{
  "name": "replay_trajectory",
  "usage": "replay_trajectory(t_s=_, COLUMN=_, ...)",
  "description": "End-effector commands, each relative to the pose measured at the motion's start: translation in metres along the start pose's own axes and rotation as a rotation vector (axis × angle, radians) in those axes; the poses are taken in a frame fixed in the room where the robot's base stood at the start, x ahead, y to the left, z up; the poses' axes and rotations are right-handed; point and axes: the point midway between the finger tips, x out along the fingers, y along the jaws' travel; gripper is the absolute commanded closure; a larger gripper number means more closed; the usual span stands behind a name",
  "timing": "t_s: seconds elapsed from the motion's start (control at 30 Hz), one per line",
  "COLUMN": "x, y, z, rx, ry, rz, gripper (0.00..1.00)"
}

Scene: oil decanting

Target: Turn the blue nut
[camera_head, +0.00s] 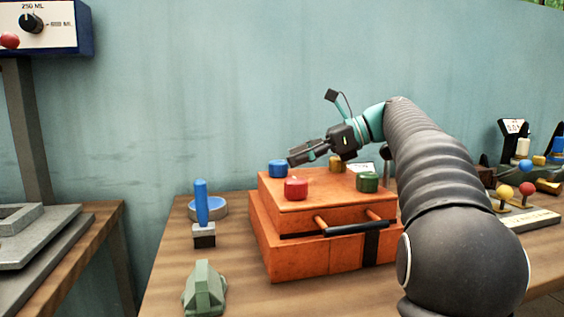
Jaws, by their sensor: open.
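The blue nut (278,168) sits on the top of the orange box (290,247), at its back left corner. It is a small rounded block. My gripper (296,156) is just right of and slightly above it in the picture, tilted with its fingers pointing left and down. The fingers look close to the nut, but I cannot tell whether they touch it. The gripper is open and nothing shows between the fingers.
A blue-handled tool (201,203) stands left. A green object (204,290) lies in front.

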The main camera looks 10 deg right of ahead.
Motion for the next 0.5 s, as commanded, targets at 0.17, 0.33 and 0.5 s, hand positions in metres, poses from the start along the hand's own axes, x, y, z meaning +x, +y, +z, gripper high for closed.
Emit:
replay_trajectory(t_s=0.17, x=-0.036, y=-0.001, z=-0.001, rx=0.001, ry=0.0, rz=-0.002, gripper=0.32)
replay_trajectory(t_s=0.33, x=-0.06, y=-0.001, z=-0.001, rx=0.002, ry=0.0, rz=-0.002, gripper=0.32)
replay_trajectory(t_s=0.5, x=-0.07, y=0.0, z=0.0, rx=0.001, ry=0.0, rz=0.0, gripper=0.32)
